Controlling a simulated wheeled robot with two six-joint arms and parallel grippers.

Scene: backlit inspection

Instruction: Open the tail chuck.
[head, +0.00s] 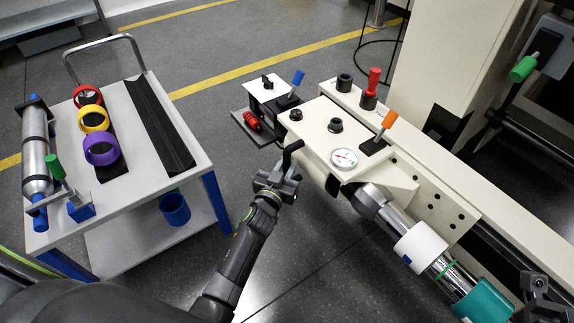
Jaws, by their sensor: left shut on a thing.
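The cream tailstock housing (320,122) stands right of centre, with a round gauge (343,158) and an orange-handled lever (381,131) on top. A metal chuck (370,201) sticks out of its near end, in line with a chrome bar bearing a white sleeve (420,247). I cannot tell the chuck jaws' state. My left gripper (280,176) is shut on a black crank handle (292,151) at the housing's left side and partly hides it. My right gripper (535,288) is at the lower right, close to a teal collar (484,305); its fingers are unclear.
A white cart (150,205) at left holds red, yellow and purple rings, a dark strip and a metal cylinder. A small box with a blue-handled lever (295,82) stands behind the housing. Open floor lies between cart and machine.

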